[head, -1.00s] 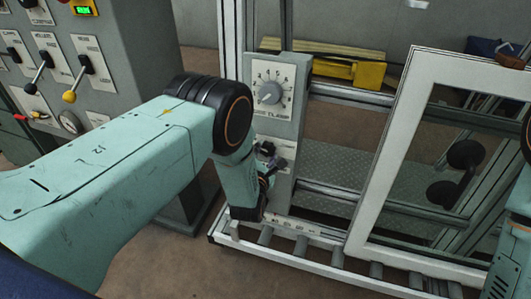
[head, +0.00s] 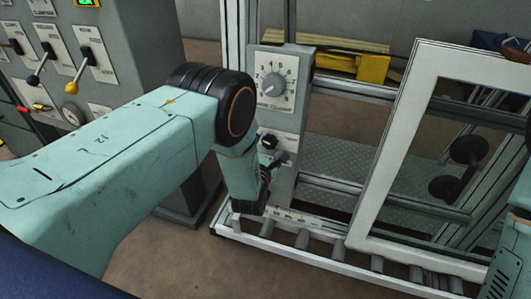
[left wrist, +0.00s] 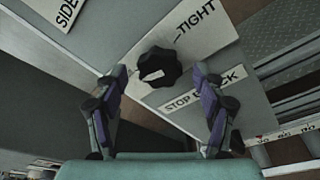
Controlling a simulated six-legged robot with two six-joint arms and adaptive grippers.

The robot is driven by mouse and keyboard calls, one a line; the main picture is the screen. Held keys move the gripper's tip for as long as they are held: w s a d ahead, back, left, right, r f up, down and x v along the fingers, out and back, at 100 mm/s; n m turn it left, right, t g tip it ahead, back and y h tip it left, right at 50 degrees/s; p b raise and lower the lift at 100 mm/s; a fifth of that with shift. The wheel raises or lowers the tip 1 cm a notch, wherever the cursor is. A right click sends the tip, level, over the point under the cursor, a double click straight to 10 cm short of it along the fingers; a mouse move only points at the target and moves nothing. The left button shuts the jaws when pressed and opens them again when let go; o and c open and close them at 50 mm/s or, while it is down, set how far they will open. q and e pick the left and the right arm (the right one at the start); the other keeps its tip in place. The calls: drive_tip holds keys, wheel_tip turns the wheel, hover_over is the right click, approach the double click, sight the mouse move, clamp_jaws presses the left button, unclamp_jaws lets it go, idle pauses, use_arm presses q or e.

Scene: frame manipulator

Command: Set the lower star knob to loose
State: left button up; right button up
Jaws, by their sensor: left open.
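The lower star knob (left wrist: 158,67) is black and lobed, with a pale mark on its face. In the head view the knob (head: 269,141) shows small below the dial. My left gripper (left wrist: 161,72) is open, its two fingers to either side of the knob with gaps; contact is not visible. In the head view my left gripper (head: 280,160) is partly hidden by its own wrist. My right gripper is out of view.
A grey dial (head: 273,85) sits higher on the same panel. A control cabinet with levers (head: 100,65) stands at the left. A white frame (head: 393,140) leans at the right above the roller rail (head: 300,240). A yellow block (head: 372,68) lies behind.

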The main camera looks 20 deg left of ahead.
use_arm(q)
drive_tip(key=s+d+r, duration=0.1)
drive_tip(key=s+r, duration=0.1)
drive_tip(key=s, duration=0.9)
drive_tip(key=shift+s, duration=0.3)
drive_tip(key=shift+d, duration=0.1)
